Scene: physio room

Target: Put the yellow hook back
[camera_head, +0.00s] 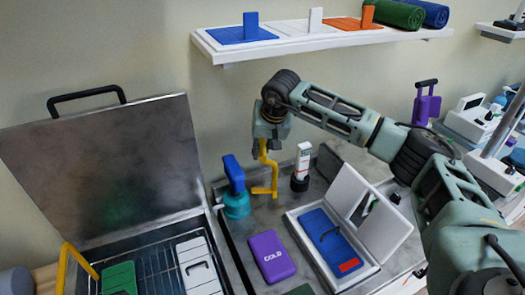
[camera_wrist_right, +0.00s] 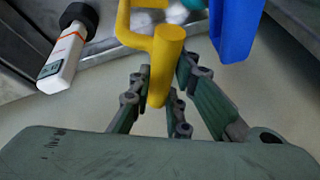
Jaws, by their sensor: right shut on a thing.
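The yellow hook (camera_head: 265,178) hangs down from my right gripper (camera_head: 268,138) in the head view, above the grey counter. In the right wrist view the fingers of my right gripper (camera_wrist_right: 163,88) are closed around the hook's thick yellow shaft (camera_wrist_right: 160,60). The hook's bent lower end is close to a blue-handled teal object (camera_head: 236,200); I cannot tell whether they touch. My left gripper is not in view.
A white handheld device (camera_head: 302,163) stands right of the hook. A purple COLD pack (camera_head: 271,256) and an open white case (camera_head: 338,277) lie in front. An open metal-lidded unit (camera_head: 105,165) is at left. A wall shelf (camera_head: 300,47) is above.

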